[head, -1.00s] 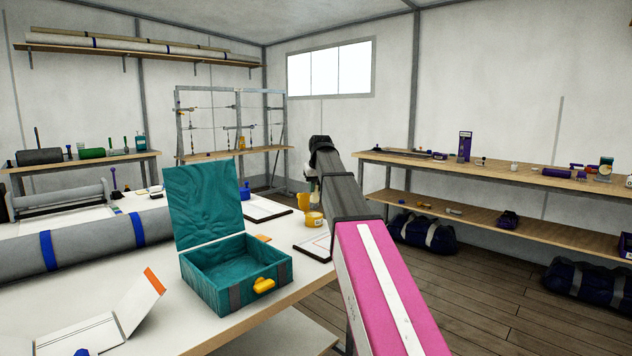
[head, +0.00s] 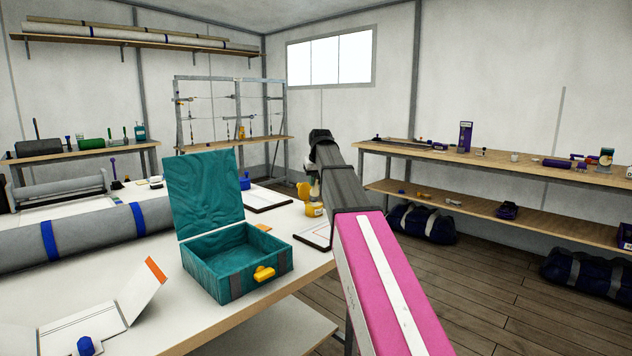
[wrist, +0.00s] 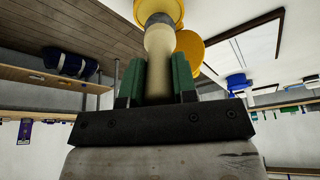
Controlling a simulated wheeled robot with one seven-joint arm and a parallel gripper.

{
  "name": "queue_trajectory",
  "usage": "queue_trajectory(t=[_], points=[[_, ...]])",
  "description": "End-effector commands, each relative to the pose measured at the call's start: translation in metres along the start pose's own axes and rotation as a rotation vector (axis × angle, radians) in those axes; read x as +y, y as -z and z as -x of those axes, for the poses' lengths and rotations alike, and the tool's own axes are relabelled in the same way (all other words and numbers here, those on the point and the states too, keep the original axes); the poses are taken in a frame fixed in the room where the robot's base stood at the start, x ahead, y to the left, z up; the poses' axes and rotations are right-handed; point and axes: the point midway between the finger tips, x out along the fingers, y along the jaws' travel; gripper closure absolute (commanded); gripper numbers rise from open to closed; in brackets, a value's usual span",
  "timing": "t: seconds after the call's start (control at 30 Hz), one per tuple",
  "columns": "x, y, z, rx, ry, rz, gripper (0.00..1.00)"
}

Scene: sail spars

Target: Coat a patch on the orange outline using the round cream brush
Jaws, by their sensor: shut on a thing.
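My gripper (head: 312,174) is shut on the cream handle of the round brush (wrist: 159,62), between its green finger pads in the wrist view. The brush's far end meets a yellow pot (wrist: 160,8); its bristles are hidden. In the head view the yellow pot (head: 314,210) stands on the white table below my gripper, with a round yellow piece (head: 304,190), perhaps its lid, beside it. A dark-edged white board (head: 313,236) with a thin reddish-orange outline lies just in front of the pot, partly hidden by my arm.
An open teal box (head: 215,275) with a yellow latch stands left of the board. Another dark-edged board (head: 268,198) lies behind the pot. A long grey roll (head: 90,232) with blue bands lies at the left. A wooden shelf unit (head: 520,160) stands at the right.

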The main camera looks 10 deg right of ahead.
Motion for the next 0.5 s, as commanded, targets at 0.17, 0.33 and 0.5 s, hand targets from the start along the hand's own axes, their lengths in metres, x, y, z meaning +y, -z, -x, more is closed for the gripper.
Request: queue_trajectory(t=[0.17,0.33,0.5], points=[[0.0000,-0.0006,-0.0015,0.000,0.000,0.000,0.98],[0.0000,-0.0012,-0.0031,0.000,0.000,0.000,0.98],[0.0000,-0.0017,-0.0047,0.000,0.000,0.000,0.98]])
